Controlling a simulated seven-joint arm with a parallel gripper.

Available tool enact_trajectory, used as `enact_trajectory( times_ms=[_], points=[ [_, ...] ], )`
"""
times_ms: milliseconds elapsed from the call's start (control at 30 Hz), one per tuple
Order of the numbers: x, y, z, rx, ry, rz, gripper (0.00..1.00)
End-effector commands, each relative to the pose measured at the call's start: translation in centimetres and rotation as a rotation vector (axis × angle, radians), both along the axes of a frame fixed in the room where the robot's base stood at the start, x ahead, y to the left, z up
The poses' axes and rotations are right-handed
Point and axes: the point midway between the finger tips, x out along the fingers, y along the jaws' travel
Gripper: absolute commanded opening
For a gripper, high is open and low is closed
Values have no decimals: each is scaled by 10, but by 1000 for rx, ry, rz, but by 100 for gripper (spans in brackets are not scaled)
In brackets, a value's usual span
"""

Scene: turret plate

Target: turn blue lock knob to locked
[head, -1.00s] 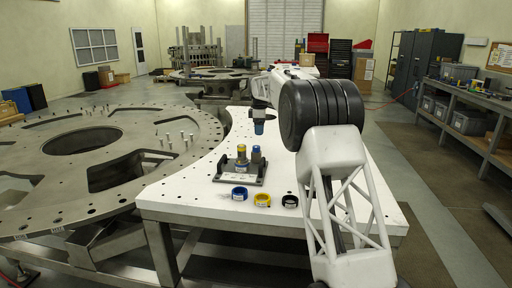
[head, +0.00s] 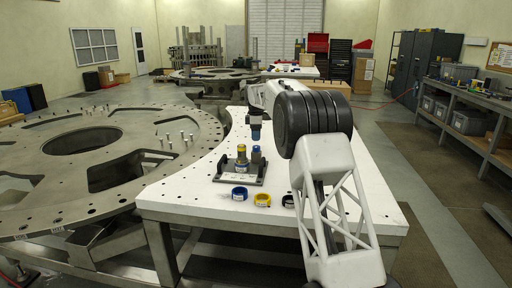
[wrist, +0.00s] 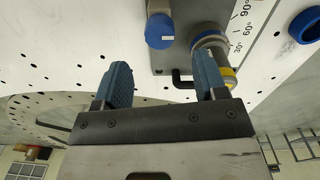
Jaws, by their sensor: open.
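The blue lock knob (head: 256,154) stands upright at the right of a grey fixture (head: 222,179) on the white table. It also shows in the wrist view (wrist: 160,31) as a blue round cap with a white mark, between and beyond my fingertips. A yellow-banded knob (head: 241,151) stands left of it in the head view. In the wrist view that knob (wrist: 212,40) is partly hidden behind my right finger. My gripper (wrist: 165,72) has blue finger pads, wide apart and empty. In the head view my gripper (head: 256,137) hangs just above the blue knob; contact is not visible.
A blue ring (head: 239,193), a yellow ring (head: 262,199) and a dark ring (head: 288,201) lie in front of the fixture. A printed degree scale (wrist: 243,25) shows beside the knobs. A large grey turret plate (head: 40,150) stands left of the white table (head: 205,210).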

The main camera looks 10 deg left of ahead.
Motion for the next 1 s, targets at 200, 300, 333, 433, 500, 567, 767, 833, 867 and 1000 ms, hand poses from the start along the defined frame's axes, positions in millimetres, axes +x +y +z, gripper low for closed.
enact_trajectory(
  times_ms=[200,300,333,433,500,567,767,833,867,1000],
  points=[
    [0,0,-26,0,1,0,65],
    [0,0,-39,0,1,0,65],
    [0,0,-42,0,1,0,65],
    [0,0,-51,0,1,0,65],
    [0,0,-56,0,0,0,65],
    [0,0,-59,0,0,0,65],
    [0,0,-62,0,0,0,65],
    [0,0,-62,0,0,0,65],
    [0,0,-62,0,0,0,65],
    [0,0,-62,0,0,0,55]
  ],
)
